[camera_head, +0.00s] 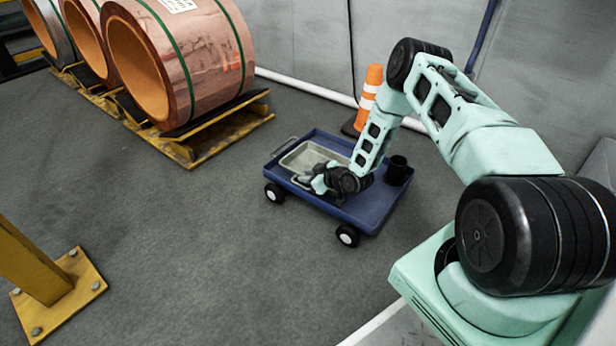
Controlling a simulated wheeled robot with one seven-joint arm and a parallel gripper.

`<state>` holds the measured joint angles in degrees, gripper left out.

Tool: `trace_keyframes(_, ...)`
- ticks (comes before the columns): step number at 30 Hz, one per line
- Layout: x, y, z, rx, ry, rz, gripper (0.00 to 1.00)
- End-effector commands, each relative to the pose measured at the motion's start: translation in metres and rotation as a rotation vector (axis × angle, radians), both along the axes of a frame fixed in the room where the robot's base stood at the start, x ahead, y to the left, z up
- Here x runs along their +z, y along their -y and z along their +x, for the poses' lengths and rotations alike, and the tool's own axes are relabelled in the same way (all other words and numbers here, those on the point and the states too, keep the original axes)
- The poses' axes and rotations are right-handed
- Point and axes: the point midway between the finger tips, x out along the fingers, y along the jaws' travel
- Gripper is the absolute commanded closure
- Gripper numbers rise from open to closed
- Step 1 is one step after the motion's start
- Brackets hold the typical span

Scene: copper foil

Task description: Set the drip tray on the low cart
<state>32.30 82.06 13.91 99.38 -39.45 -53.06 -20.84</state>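The drip tray (295,157) is a shallow grey-beige rectangular tray over the left half of the cart's deck. It looks to be on or just above the deck; I cannot tell which. My gripper (309,184) is low over the cart, at the near edge of the tray. Its fingers are small and dark here, and my wrist partly covers them and the tray, so I cannot see whether they grip it.
A black cup-like container (397,171) stands at the cart's right end. An orange and white post (369,92) is behind the cart near the wall. Copper coils (205,60) sit on a yellow pallet (232,128) at the upper left. A yellow post foot (62,298) is at lower left. Floor between is clear.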

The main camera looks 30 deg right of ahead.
Motion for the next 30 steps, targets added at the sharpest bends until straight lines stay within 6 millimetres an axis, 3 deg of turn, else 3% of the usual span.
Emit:
trace_keyframes(4, 0.005, 0.001, -0.001, 0.0, 0.0, 0.001, 0.76)
trace_keyframes(8, 0.015, 0.005, -0.015, -0.002, -0.002, 0.0, 0.76)
trace_keyframes(22, 0.056, 0.027, -0.091, -0.001, -0.002, 0.0, 0.76)
trace_keyframes(26, 0.06, 0.029, -0.098, 0.001, -0.001, 0.0, 0.76)
trace_keyframes(30, 0.076, 0.018, -0.088, 0.025, -0.036, -0.017, 0.76)
